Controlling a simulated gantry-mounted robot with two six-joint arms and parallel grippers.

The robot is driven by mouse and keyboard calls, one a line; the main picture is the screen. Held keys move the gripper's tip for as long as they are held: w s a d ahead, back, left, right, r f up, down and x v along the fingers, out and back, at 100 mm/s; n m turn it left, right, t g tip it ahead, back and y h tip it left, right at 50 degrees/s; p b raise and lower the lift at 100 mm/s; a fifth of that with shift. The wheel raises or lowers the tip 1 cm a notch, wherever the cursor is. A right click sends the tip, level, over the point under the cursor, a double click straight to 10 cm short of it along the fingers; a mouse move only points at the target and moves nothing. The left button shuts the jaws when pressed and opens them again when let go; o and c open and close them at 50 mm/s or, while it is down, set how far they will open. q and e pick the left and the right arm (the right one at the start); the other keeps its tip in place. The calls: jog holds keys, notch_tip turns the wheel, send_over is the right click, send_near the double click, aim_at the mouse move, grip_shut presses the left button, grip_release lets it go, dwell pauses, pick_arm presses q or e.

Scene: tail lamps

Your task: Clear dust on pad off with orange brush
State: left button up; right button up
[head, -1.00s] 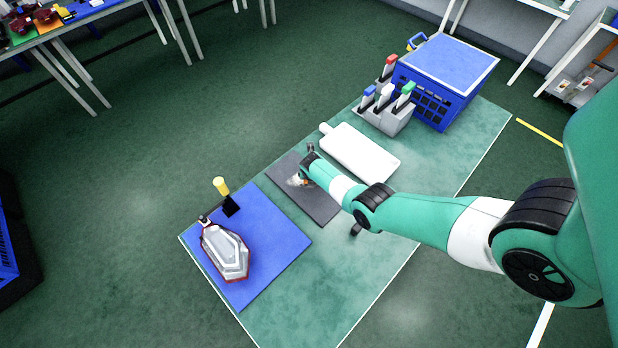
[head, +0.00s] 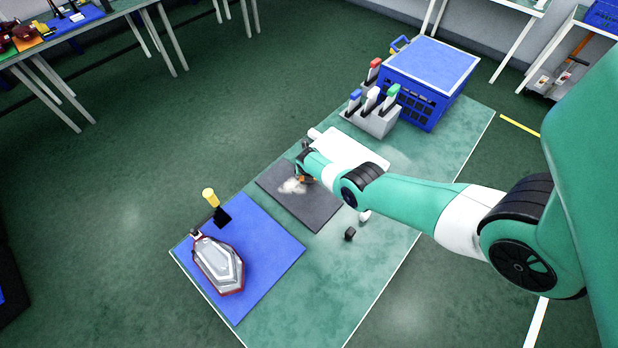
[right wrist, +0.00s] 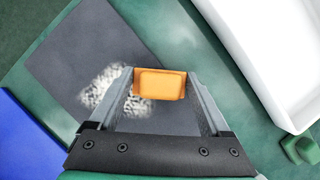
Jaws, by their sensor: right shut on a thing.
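The dark grey pad (head: 318,212) lies on the green table mat, with a pale patch of dust (head: 291,187) on its far part. In the right wrist view the dust (right wrist: 101,86) shows as white speckles on the pad (right wrist: 75,50). My right gripper (right wrist: 158,92) is shut on the orange brush (right wrist: 160,84), which sits between its fingers over the pad, beside and partly over the dust. Whether the brush touches the pad I cannot tell. In the head view my right gripper (head: 303,170) hides most of the brush. My left gripper is not in view.
A white tray (head: 350,150) lies just behind the pad. A grey holder (head: 372,122) with coloured handles and a blue crate (head: 415,100) stand at the back. A small black object (head: 350,233) lies near.

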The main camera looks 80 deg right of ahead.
aim_at(301, 181)
jog(key=shift+w+a+p, duration=0.2)
jog(key=shift+w+a, duration=0.25)
jog(key=shift+a, duration=0.4)
jog(key=shift+w+a+p, duration=0.15)
jog(key=shift+w+a, duration=0.25)
jog(key=shift+a, duration=0.4)
jog(key=shift+w+a+f, duration=0.1)
jog(key=shift+w+a, duration=0.25)
jog(key=shift+a, duration=0.3)
jog(key=shift+w+a+r, duration=0.1)
jog(key=shift+w+a, duration=0.2)
jog(key=shift+a, duration=0.35)
jog(key=shift+w+a+f, duration=0.1)
jog(key=shift+w+a, duration=0.25)
jog(key=shift+a, duration=0.3)
jog(key=shift+a, duration=0.1)
